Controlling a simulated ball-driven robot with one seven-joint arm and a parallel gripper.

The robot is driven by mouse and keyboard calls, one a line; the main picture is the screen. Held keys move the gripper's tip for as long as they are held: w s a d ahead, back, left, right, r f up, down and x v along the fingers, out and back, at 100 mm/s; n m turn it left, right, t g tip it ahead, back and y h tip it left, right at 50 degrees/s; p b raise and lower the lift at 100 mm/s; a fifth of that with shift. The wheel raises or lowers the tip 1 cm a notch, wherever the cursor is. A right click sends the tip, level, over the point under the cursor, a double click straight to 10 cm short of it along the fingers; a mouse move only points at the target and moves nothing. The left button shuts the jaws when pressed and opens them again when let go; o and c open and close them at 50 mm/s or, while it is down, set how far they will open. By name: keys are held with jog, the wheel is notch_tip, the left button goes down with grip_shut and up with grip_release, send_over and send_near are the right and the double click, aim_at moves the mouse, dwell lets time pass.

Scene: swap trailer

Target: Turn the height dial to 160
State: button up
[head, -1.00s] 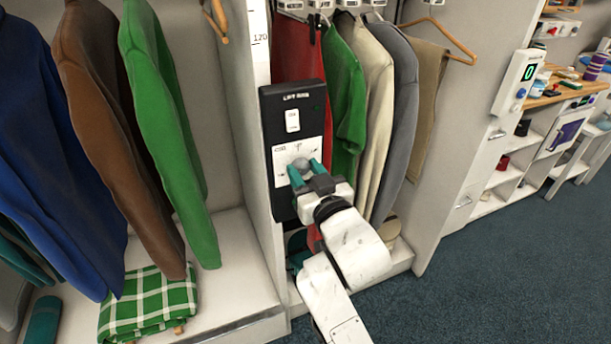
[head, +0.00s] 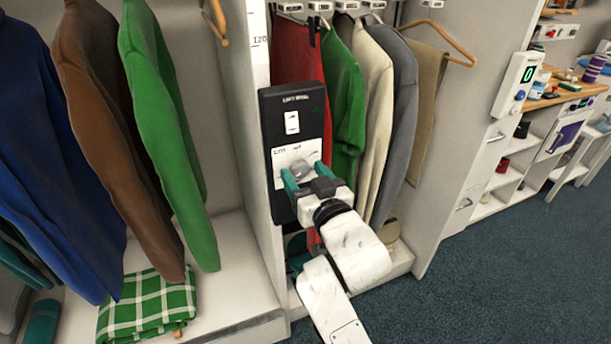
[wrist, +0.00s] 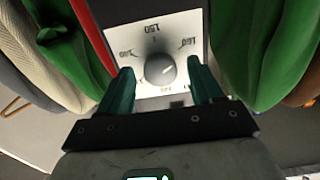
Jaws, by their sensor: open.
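The height dial is a round grey knob (head: 300,169) on a white plate low on a black panel (head: 294,110). In the wrist view the knob (wrist: 157,69) sits under printed numbers; 150 reads at the top, a number like 160 at the upper right and one like 140 at the upper left. A light mark shows on the knob's right side, but I cannot read its setting for certain. My gripper (head: 305,172) is open, its teal fingers either side of the knob. In the wrist view, gaps show between the fingers (wrist: 160,75) and the knob.
A white switch (head: 292,122) is above the dial. A height scale (head: 259,42) stands beside the panel. Hanging clothes, including a green garment (head: 345,95), are close on the right; more hang left. A green checked blanket (head: 148,303) lies on the left shelf.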

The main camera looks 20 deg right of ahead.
jog(key=shift+s, duration=0.1)
jog(key=s, duration=1)
jog(key=shift+s, duration=0.3)
jog(key=s+d+f+g+h+p, duration=0.1)
jog(key=s+d+f+g, duration=0.15)
jog(key=s+f, duration=0.2)
jog(key=s+d+f+g+p, duration=0.1)
jog(key=s+d+f+g, duration=0.1)
jog(key=s+f+g, duration=0.3)
jog(key=s+d+f+g+h+p, duration=0.1)
jog(key=s+d+f+g+p, duration=0.15)
jog(key=f, duration=0.35)
jog(key=s+f+g+y, duration=0.1)
jog(key=s+f+g, duration=0.2)
jog(key=s, duration=0.4)
jog(key=s+f+g+p, duration=0.1)
jog(key=s+f+g, duration=0.2)
jog(key=s, duration=0.5)
jog(key=shift+s+d+f+g+y, duration=0.25)
jog(key=shift+d+g+y, duration=0.15)
jog(key=shift+g, duration=0.1)
